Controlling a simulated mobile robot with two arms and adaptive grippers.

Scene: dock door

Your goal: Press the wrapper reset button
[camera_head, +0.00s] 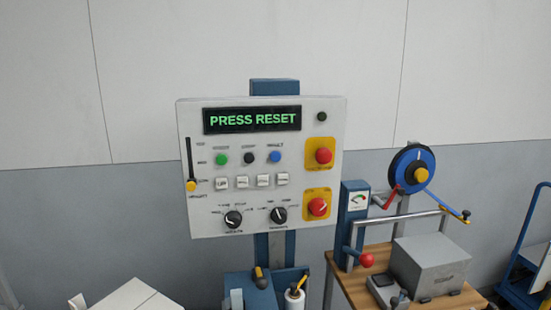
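A white control panel (260,205) stands upright on a blue post in the middle of the view. Its dark display (252,119) reads "PRESS RESET" in green letters. Below the display is a row of round buttons: a green button (221,159), a black button (249,158) and a blue button (275,156). The small labels above them are too blurred to read surely, so I cannot confirm which one is the reset button. Nothing touches or covers these buttons. Neither of my grippers shows in this view.
Two red mushroom buttons on yellow plates, the upper one (323,156) and the lower one (318,207), sit at the panel's right side. A slider (191,185), square keys and two knobs share the panel. A wooden bench (340,284) with a grey box (432,263) stands at right.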

